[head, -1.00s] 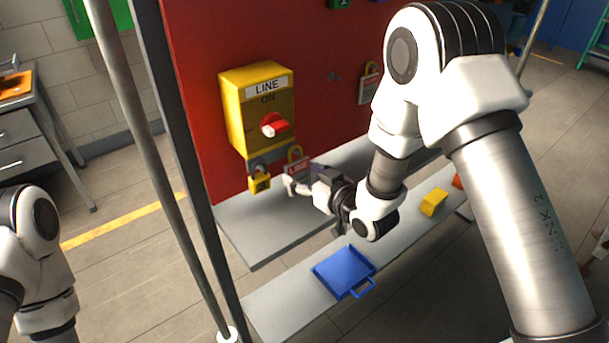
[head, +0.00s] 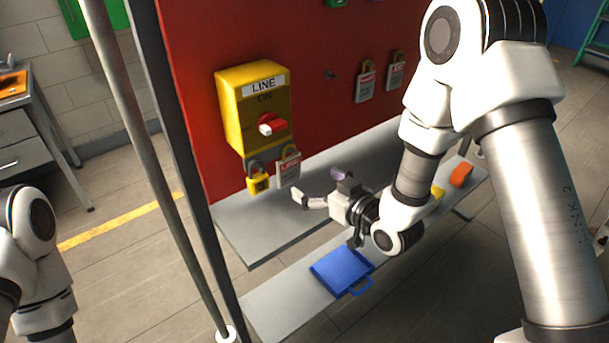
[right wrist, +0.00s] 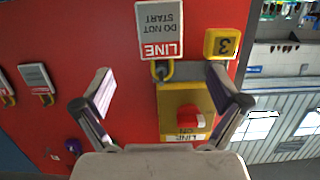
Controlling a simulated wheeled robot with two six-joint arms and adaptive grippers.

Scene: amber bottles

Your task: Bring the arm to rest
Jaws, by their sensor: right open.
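My right gripper (head: 318,188) is open and empty, in front of the red panel and above the grey shelf. In the right wrist view its two fingers (right wrist: 163,95) are spread apart with nothing between the tips. A yellow LINE switch box (head: 256,105) with a red knob (head: 271,124) is on the panel. A yellow padlock (head: 258,183) and a red-and-white tag with a yellow shackle (head: 288,168) hang below the box. In the right wrist view the tag reads DO NOT START (right wrist: 160,30). My left arm shows at the left edge, its gripper out of view.
A grey pole (head: 150,160) stands at the left. More tagged padlocks (head: 366,82) hang on the panel.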

